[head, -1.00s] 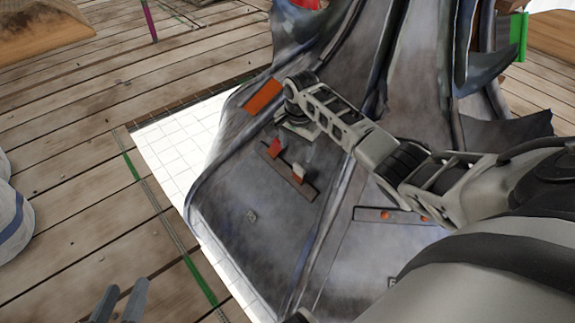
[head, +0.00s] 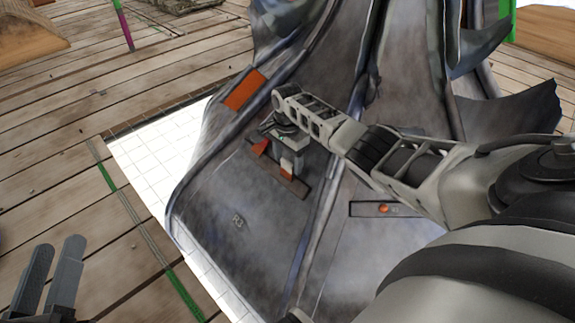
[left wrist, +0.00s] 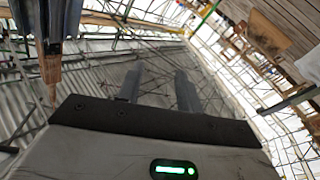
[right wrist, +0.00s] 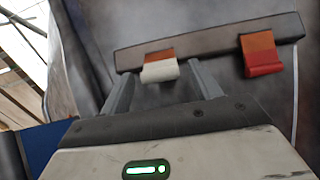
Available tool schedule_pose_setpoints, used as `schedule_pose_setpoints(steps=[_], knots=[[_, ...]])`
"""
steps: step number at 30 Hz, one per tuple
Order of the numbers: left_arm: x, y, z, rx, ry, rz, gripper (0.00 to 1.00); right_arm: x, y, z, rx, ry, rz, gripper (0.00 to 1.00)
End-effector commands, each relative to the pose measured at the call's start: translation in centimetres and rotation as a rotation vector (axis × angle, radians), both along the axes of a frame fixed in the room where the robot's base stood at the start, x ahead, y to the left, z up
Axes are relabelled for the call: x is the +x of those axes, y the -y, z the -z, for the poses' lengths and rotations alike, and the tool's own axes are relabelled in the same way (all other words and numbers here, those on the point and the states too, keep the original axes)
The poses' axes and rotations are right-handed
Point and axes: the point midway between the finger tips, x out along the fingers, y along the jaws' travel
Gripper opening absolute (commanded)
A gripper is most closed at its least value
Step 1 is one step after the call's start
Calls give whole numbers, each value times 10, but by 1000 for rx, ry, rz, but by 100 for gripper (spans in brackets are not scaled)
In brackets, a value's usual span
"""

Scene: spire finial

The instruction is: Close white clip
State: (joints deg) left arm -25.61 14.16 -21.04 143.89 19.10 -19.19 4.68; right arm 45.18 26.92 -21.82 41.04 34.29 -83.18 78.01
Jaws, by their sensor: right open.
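The white clip (right wrist: 160,70) sits on an orange base on a narrow grey bar (right wrist: 207,42). Its white flap stands out from the bar. In the right wrist view it lies between the fingertips of my right gripper (right wrist: 158,77), which are apart on either side of it; I cannot tell if they touch it. In the head view the white clip (head: 288,161) is just below my right gripper (head: 290,146), partly covered by it. My left gripper (head: 58,243) is open and empty at the lower left, away from the clip. Its fingers also show in the left wrist view (left wrist: 158,82).
A red clip (right wrist: 263,58) is on the same bar, close by. A second bar with an orange round part (head: 384,209) lies on the neighbouring grey panel. An orange patch (head: 244,91) is above. Wooden planks (head: 60,150) and a white tiled strip (head: 150,155) lie left.

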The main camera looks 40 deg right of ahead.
Motion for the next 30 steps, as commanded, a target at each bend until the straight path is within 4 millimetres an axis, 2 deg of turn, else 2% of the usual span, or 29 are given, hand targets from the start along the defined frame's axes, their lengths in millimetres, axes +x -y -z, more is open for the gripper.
schedule_pose_setpoints(steps=[1,6,17,21,22,28,30], knots=[[3,-1,-3,18,62,-7,36,1,0,9,0,1,0,63],[6,-3,-22,53,201,-25,36,1,-1,19,1,1,-1,63],[7,-3,-28,62,241,-32,36,0,-1,21,1,1,-1,63],[7,-3,-28,62,240,-31,36,0,-1,21,1,1,-1,24],[7,-3,-28,61,239,-31,36,0,-1,21,1,1,-1,18],[6,-4,-25,67,247,-36,36,1,2,22,26,-2,3,18],[7,-4,-33,83,321,-40,36,1,5,24,69,-6,6,18]])
